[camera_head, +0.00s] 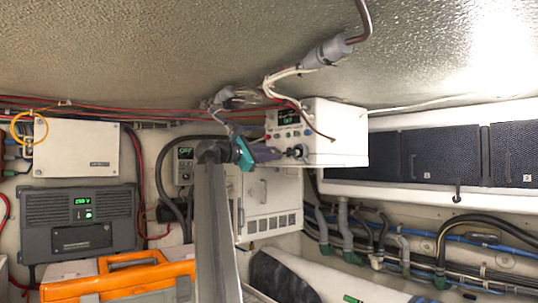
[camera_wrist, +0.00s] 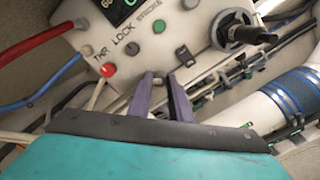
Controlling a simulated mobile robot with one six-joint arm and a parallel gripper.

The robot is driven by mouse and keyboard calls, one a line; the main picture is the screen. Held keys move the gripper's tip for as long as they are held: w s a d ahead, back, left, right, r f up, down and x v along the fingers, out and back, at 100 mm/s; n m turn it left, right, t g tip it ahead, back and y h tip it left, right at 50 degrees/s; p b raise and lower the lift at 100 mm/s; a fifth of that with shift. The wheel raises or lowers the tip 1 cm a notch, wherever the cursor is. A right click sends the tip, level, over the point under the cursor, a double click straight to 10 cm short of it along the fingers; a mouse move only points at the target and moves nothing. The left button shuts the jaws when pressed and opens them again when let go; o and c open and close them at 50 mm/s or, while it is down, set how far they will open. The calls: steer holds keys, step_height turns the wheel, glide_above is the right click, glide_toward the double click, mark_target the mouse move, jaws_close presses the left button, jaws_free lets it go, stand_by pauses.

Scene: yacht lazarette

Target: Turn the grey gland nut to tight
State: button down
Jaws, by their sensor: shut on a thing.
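My gripper (camera_head: 280,153) is at the lower front of a white control box (camera_head: 343,140). In the wrist view, its two purple fingers (camera_wrist: 160,80) reach to the lower part of the box face. They are a little apart and shut on a small grey part, which I take for the grey gland nut (camera_wrist: 159,78). The fingers hide most of it, so I cannot tell how far it is turned. A dark round fitting with a stub (camera_wrist: 238,32) stands out of the box face to the right, clear of the fingers.
The box face carries a red knob (camera_wrist: 108,70), a green button (camera_wrist: 158,26) and a black switch (camera_wrist: 185,56) close to the fingers. Red and blue cables run in at the left. A grey cable fitting (camera_head: 325,52) hangs overhead. An orange case (camera_head: 120,279) is at lower left.

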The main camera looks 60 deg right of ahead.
steer(key=c, duration=1.6)
jaws_free()
steer(key=shift+d+f, duration=0.1)
steer(key=b+v, duration=0.3)
steer(key=v, duration=1.1)
steer(key=shift+w, duration=0.1)
